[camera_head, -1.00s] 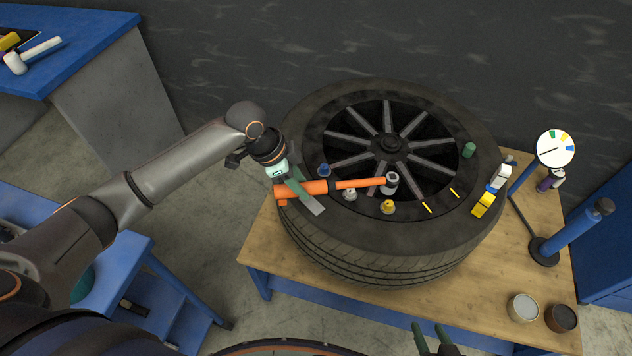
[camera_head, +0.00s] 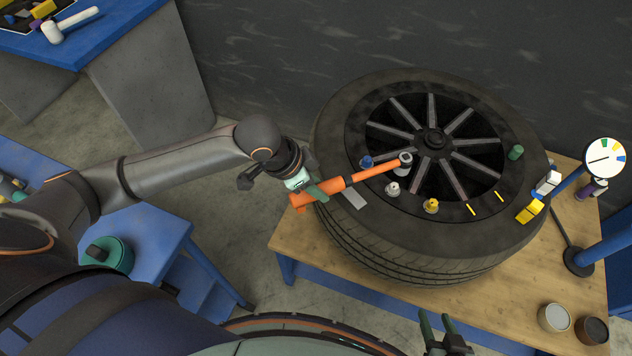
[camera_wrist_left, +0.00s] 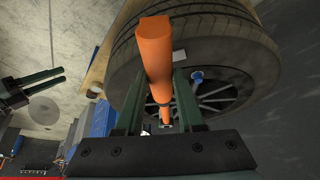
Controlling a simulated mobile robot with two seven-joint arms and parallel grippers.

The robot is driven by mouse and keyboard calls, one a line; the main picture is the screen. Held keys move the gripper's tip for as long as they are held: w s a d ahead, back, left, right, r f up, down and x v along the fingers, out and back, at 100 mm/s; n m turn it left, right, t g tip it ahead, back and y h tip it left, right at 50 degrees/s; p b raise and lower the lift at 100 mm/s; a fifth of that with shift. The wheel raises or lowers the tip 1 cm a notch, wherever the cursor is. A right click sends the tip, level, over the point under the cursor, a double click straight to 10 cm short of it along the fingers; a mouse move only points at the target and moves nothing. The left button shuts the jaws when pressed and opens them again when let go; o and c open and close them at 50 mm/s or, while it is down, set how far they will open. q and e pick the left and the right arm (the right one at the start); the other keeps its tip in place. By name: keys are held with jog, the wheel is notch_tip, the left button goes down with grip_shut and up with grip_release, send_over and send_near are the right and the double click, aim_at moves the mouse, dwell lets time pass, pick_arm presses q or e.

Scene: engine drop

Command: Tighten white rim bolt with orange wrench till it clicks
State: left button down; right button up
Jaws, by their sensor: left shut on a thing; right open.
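The orange wrench (camera_head: 325,191) is held by its handle in my left gripper (camera_head: 308,187), which is shut on it; it also shows in the left wrist view (camera_wrist_left: 155,60). Its grey socket head (camera_head: 404,160) is over the rim's inner part, up and right of the white bolt (camera_head: 393,188) and apart from it in the picture. Its height above the rim is unclear. The white bolt stands on the near side of the wheel (camera_head: 350,235), between the blue bolt (camera_head: 366,162) and yellow bolt (camera_head: 431,205). My right gripper (camera_head: 437,328) is open and empty at the bottom edge.
The wheel lies on a wooden table (camera_head: 300,245). A green bolt (camera_head: 516,152), yellow and white blocks (camera_head: 530,211) and yellow marks are on its right side. A dial (camera_head: 605,158) on a blue stand and two small pots (camera_head: 554,317) are at the right. Blue benches are left.

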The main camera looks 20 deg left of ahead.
pick_arm(q)
notch_tip(320, 180, down, 6)
jog(key=shift+w+r+b, duration=0.1)
jog(key=shift+r+b, duration=0.15)
jog(key=shift+b, duration=0.95)
jog(key=shift+f, duration=0.45)
jog(key=shift+f+b, duration=0.35)
jog(key=shift+f, duration=0.85)
jog(key=c, duration=1.1)
grip_release()
grip_shut()
